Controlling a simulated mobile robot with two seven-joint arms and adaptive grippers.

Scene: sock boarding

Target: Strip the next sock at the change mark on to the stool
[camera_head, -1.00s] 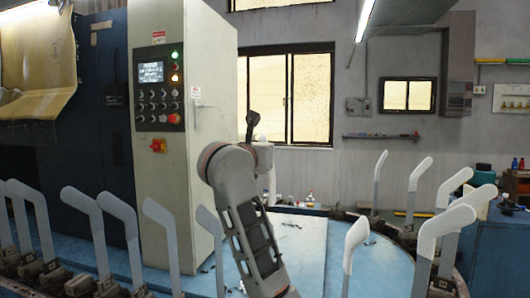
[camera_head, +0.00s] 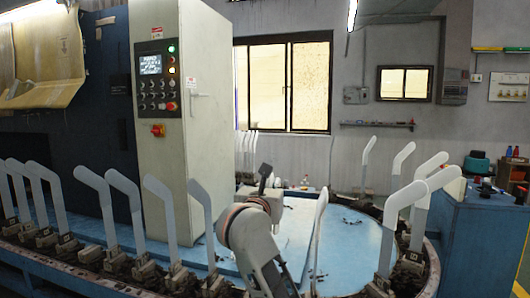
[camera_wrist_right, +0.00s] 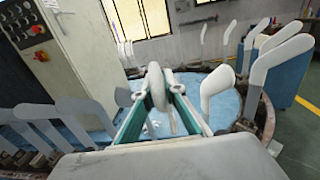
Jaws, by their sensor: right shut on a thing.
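Sock boards stand upright around a blue round platform (camera_head: 350,245). The boards at the right, such as the near right board (camera_head: 400,215), have a white upper part like a sock over a greyer lower part. My right arm rises in the middle of the head view; its fingertips are hard to make out there. In the right wrist view my right gripper (camera_wrist_right: 162,88) is shut on a pale grey sock-like thing (camera_wrist_right: 157,82), which hangs between the green fingers. I cannot tell whether a board is inside it. My left gripper is not in view. I see no stool or change mark.
A pale control cabinet (camera_head: 165,100) with a lit screen stands behind the left boards (camera_head: 100,200). A thin board (camera_head: 318,225) stands close to the right of my arm. A blue bench (camera_head: 480,240) is at the right. The platform's middle looks mostly clear.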

